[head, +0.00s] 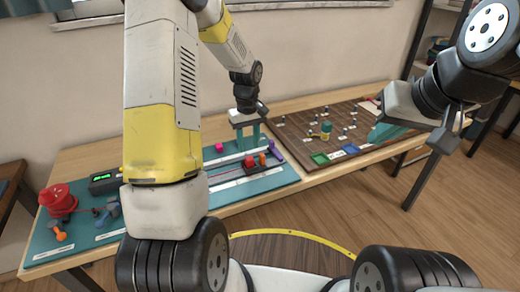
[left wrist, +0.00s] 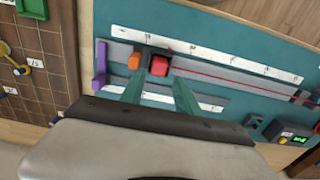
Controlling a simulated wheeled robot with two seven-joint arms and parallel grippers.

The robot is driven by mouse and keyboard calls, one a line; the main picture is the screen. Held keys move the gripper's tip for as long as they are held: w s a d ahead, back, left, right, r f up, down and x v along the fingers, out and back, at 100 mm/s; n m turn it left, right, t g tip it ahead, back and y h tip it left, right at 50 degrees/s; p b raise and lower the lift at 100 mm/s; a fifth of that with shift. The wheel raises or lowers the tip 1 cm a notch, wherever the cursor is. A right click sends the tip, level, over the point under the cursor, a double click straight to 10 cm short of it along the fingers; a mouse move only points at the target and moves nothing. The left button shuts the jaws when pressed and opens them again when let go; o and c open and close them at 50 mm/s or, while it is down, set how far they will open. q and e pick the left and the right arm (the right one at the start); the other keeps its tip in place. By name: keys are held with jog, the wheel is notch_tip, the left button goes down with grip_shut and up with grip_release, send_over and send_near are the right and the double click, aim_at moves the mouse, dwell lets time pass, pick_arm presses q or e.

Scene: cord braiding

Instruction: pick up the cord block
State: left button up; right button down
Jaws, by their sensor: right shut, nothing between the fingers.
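The cord block, a small red block (left wrist: 159,66), sits on a grey rail with a thin red cord (left wrist: 225,79) running from it to the right in the left wrist view. In the head view the block (head: 250,163) is near the right end of the teal board. My left gripper (head: 248,139) points down above the board, a little behind the block. In the left wrist view its two teal fingers (left wrist: 158,92) are apart, with the block just beyond their tips and nothing held. My right gripper (head: 384,132) is shut and empty, off to the right.
An orange block (head: 262,158) and a purple piece (head: 275,150) stand beside the red block. A pink block (head: 219,147) lies further back. A brown pegboard (head: 340,120) is at right; a red spool (head: 58,200) and black display box (head: 104,182) are at left.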

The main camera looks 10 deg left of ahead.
aim_at(250, 158)
pick_arm(q)
notch_tip(250, 158, down, 6)
jog(key=shift+d, duration=0.1)
grip_shut()
